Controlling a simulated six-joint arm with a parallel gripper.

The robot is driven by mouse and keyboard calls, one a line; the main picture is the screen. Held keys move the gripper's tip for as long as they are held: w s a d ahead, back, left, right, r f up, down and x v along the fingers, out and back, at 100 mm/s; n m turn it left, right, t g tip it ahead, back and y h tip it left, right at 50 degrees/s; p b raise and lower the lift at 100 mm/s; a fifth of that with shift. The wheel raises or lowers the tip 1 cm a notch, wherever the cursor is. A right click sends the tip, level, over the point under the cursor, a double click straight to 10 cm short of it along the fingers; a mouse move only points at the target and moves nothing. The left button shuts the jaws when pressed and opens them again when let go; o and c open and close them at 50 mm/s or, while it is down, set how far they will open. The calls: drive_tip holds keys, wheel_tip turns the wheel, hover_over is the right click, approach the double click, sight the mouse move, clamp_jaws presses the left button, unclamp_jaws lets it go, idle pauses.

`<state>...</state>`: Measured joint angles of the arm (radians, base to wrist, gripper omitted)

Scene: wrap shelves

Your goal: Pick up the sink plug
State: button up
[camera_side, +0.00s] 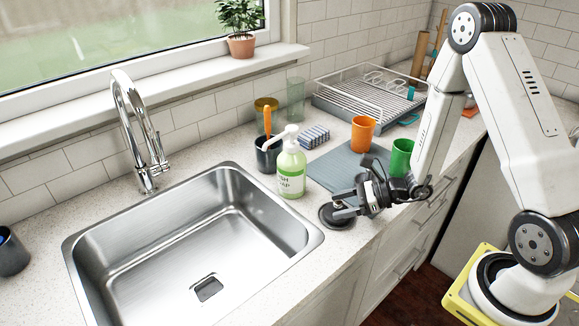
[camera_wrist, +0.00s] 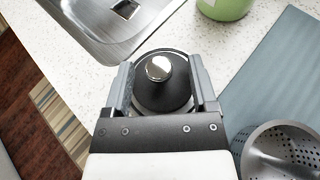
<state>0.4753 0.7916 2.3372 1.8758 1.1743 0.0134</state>
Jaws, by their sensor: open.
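The sink plug (camera_side: 338,216) is a dark round disc on the counter at the right of the sink. In the wrist view the plug (camera_wrist: 165,95) shows a dark cone with a shiny metal knob on top. My gripper (camera_side: 340,206) is open and low over the plug. In the wrist view my gripper (camera_wrist: 160,80) has one finger on each side of the plug. I cannot tell whether the fingers touch it.
The steel sink (camera_side: 190,250) lies left of the plug. A green soap bottle (camera_side: 291,168) stands behind it. A grey mat (camera_side: 335,168) with an orange cup (camera_side: 362,133) and a green cup (camera_side: 401,157) lies close by. A metal strainer (camera_wrist: 282,150) sits at the right.

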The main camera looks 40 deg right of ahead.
sight(342, 202)
drive_tip(key=shift+c, duration=0.2)
idle(0.3)
clamp_jaws()
drive_tip(key=shift+r, duration=0.2)
drive_tip(key=shift+r, duration=4.75)
